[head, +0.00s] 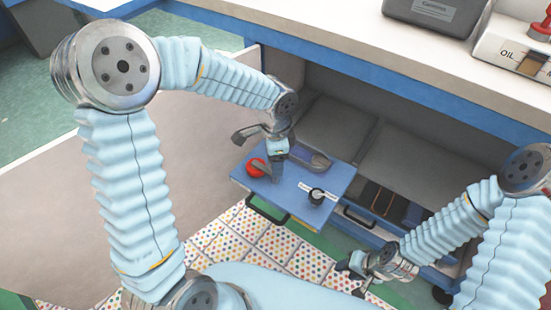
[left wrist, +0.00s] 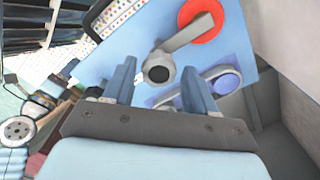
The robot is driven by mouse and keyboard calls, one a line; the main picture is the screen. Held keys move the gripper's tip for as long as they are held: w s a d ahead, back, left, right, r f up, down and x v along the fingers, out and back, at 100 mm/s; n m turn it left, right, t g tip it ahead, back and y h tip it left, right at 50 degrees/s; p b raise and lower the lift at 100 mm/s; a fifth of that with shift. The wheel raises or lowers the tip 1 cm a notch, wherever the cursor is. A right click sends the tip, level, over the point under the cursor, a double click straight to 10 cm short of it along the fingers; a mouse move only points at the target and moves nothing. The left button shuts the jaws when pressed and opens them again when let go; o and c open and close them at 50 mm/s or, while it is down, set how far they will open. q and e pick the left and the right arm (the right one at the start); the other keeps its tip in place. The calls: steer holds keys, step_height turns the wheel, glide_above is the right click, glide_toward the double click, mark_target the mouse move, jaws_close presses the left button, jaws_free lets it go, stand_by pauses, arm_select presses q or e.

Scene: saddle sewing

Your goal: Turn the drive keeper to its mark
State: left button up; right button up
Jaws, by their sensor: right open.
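A blue drawer board (head: 290,200) stands pulled out below the bench and carries a red disc (head: 256,167). In the left wrist view a grey lever runs from the red disc (left wrist: 203,18) to a round, dark-topped knob (left wrist: 158,68). I cannot tell for sure which part is the drive keeper. My left gripper (head: 277,172) is above the board; its open fingers in the left wrist view (left wrist: 160,88) stand either side of the knob, with gaps. My right gripper (head: 352,277) is open and empty, low at right.
A purple-topped oval part (left wrist: 222,84) lies on the board near my left fingers. The bench top (head: 330,40) overhangs the drawer. An open compartment (head: 385,200) lies to the right. A dotted floor mat (head: 240,235) is in front. An oil box (head: 515,52) stands on the bench.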

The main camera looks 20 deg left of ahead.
arm_select(q)
steer(key=shift+o, duration=0.7)
step_height(320, 180, up, 14)
steer(key=shift+f+p, duration=0.15)
steer(key=shift+p, duration=0.3)
